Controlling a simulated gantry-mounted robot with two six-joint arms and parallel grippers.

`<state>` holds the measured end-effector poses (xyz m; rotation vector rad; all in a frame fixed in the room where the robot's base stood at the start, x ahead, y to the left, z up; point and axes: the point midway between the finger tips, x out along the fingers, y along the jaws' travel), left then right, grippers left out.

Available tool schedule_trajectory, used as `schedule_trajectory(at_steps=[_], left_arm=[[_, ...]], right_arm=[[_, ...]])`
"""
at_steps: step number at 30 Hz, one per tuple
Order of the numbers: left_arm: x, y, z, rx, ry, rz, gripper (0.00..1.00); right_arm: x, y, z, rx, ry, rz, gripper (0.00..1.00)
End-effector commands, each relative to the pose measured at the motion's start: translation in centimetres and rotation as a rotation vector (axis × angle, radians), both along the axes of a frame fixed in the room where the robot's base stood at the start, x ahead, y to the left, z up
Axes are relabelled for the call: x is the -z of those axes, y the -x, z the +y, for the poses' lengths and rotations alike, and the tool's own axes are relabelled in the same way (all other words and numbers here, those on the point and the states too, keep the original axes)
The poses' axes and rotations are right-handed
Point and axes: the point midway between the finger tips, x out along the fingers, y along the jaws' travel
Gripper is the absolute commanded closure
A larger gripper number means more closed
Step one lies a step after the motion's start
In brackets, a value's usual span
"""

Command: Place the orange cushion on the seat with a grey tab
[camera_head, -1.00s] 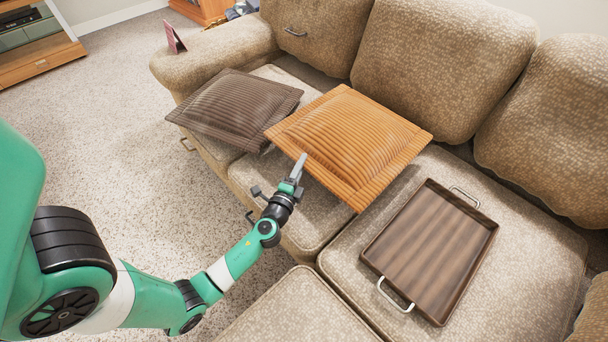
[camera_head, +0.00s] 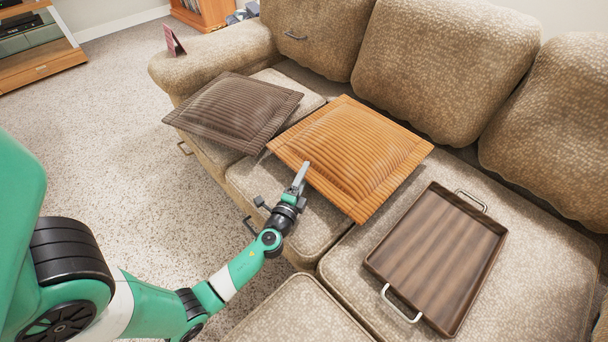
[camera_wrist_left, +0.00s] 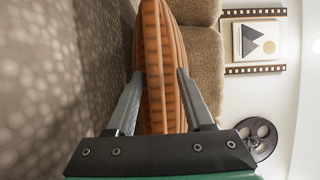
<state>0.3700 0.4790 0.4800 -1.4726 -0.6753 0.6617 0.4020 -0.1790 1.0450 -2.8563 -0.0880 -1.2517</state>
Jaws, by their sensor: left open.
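The orange corduroy cushion (camera_head: 350,155) lies over the middle seat (camera_head: 315,226) of the sofa, its near right corner reaching toward the right seat. My left gripper (camera_head: 301,174) is at its front left edge. In the left wrist view the open fingers (camera_wrist_left: 158,78) stand on either side of the cushion's edge (camera_wrist_left: 156,60), with a gap visible at the left finger. Small grey loop-like pieces show at the front of the left seat (camera_head: 185,148) and of the middle seat (camera_head: 250,225). My right gripper is out of view.
A dark brown cushion (camera_head: 236,108) lies on the left seat, close beside the orange one. A wooden tray (camera_head: 470,310) with metal handles occupies the right seat. Backrests (camera_head: 440,60) rise behind. Carpet (camera_head: 130,190) is clear in front of the left seat.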

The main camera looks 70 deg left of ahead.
Motion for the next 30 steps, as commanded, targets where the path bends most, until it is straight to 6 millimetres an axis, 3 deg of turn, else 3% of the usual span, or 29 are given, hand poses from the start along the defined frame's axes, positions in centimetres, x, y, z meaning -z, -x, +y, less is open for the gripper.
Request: schedule_trajectory(at_steps=[5,8,21,30], left_arm=[[-0.5,0.0,0.0,0.000,0.000,0.000,0.48],[-0.2,0.8,-1.0,0.001,0.000,0.001,0.48],[-0.2,7.1,-8.4,0.005,0.002,0.003,0.48],[-0.2,7.9,-9.1,-0.001,0.000,-0.001,0.48]], right_arm=[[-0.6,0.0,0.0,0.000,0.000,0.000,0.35],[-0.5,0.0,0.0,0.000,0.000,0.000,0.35],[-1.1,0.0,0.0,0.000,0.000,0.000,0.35],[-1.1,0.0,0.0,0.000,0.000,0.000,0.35]])
